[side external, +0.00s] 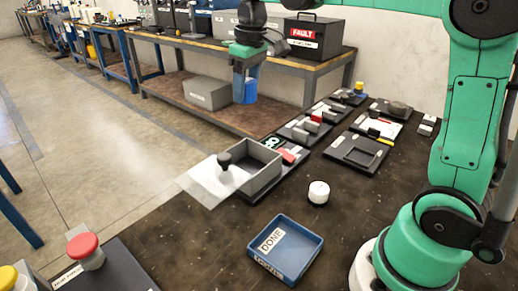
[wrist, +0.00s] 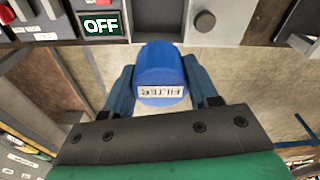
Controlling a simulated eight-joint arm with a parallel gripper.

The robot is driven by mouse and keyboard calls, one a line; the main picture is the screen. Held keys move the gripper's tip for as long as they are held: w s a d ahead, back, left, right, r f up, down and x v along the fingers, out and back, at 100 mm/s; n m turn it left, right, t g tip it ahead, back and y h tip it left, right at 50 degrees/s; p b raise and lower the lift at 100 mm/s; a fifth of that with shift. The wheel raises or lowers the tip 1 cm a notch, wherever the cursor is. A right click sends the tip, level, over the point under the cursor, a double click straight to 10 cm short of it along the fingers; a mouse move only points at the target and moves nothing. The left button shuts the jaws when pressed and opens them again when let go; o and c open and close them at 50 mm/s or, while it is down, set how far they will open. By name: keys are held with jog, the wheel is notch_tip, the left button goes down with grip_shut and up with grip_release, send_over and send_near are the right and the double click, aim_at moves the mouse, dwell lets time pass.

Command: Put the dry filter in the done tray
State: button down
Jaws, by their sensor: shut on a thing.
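My gripper (side external: 245,82) is shut on a blue cylindrical filter (wrist: 162,68), whose white label reads FILTER upside down in the wrist view. The gripper's fingers (wrist: 160,90) lie on either side of it. The blue done tray (side external: 310,258), with a white DONE label, lies at the front of the table and looks empty. I cannot tell from looks whether the filter is dry.
A grey open-topped box (side external: 262,182) with a black knob and a clear sheet stands at the table's left edge. A white round-topped piece (side external: 318,192) stands behind the tray. Dark panels with switches (side external: 305,128) fill the back. A FAULT case (side external: 315,40) sits on a far bench.

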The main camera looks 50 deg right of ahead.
jog(key=shift+r, duration=0.4)
jog(key=s+a+r+n, duration=0.1)
jog(key=s+a+n, duration=0.4)
jog(key=n, duration=0.3)
jog(key=n+g, duration=0.3)
jog(key=n, duration=1.6)
send_over(286, 252)
notch_tip(286, 252, down, 2)
jog(key=shift+y, duration=0.3)
notch_tip(286, 252, down, 20)
jog(key=shift+w+d+r, duration=0.15)
jog(key=shift+r, duration=0.1)
jog(key=shift+c, duration=1.2)
grip_release()
